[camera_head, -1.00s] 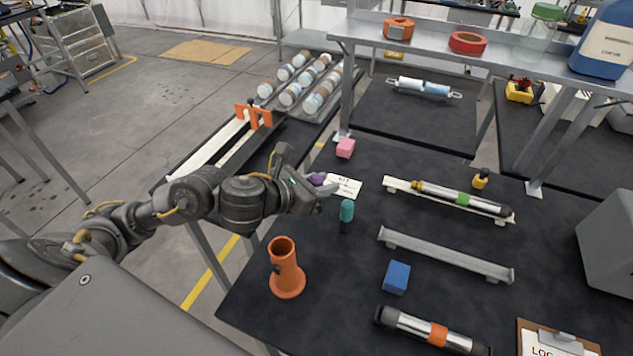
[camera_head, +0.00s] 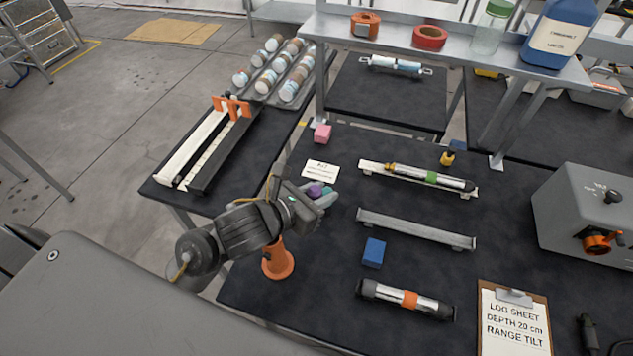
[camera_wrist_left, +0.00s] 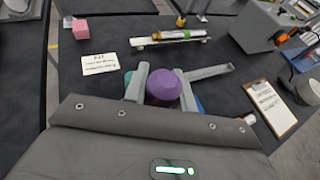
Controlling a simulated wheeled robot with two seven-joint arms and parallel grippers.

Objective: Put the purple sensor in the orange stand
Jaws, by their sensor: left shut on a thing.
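My left gripper (camera_head: 318,194) is shut on the purple sensor (camera_head: 315,190), of which only the purple end shows. In the left wrist view, the round purple top of the sensor (camera_wrist_left: 163,86) sits between the two grey fingers (camera_wrist_left: 160,88). The orange stand (camera_head: 278,262) stands on the black table near its left edge, below my left forearm in the head view. The arm hides its upper part and opening. A teal object (camera_wrist_left: 129,77) shows partly behind the left finger in the wrist view. My right gripper is in neither view.
A white card (camera_head: 321,170) and pink block (camera_head: 322,133) lie beyond the gripper. A blue block (camera_head: 374,253), grey rail (camera_head: 415,229), orange-banded cylinder (camera_head: 405,299) and clipboard (camera_head: 514,318) lie to the right. A metal shelf (camera_head: 440,60) stands at the back.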

